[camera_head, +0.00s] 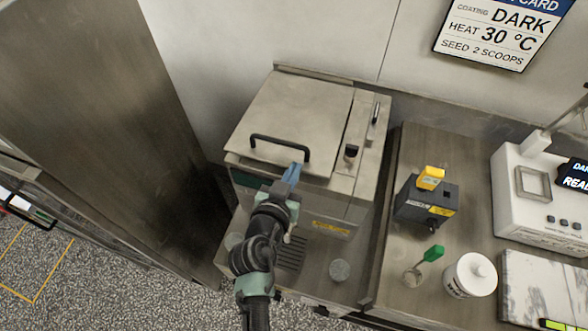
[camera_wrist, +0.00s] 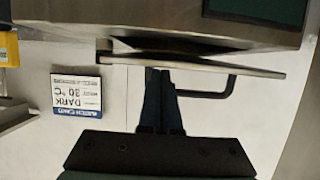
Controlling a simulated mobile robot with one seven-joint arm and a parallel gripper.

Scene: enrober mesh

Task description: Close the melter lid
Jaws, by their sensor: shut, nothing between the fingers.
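The melter (camera_head: 330,215) is a steel box standing against the wall. Its flat lid (camera_head: 290,110) lies over the top, with a black bar handle (camera_head: 280,146) near the front edge. In the wrist view the lid (camera_wrist: 240,69) appears nearly edge-on, with a dark gap between it and the melter body (camera_wrist: 200,32); the handle (camera_wrist: 205,95) shows there too. My gripper (camera_head: 293,172) is shut and empty at the lid's front edge, by the handle's right end. Its fingertips (camera_wrist: 159,72) appear close to the lid; contact cannot be told.
A tall brown panel (camera_head: 90,110) rises on the left. A recipe card (camera_head: 495,35) hangs behind.

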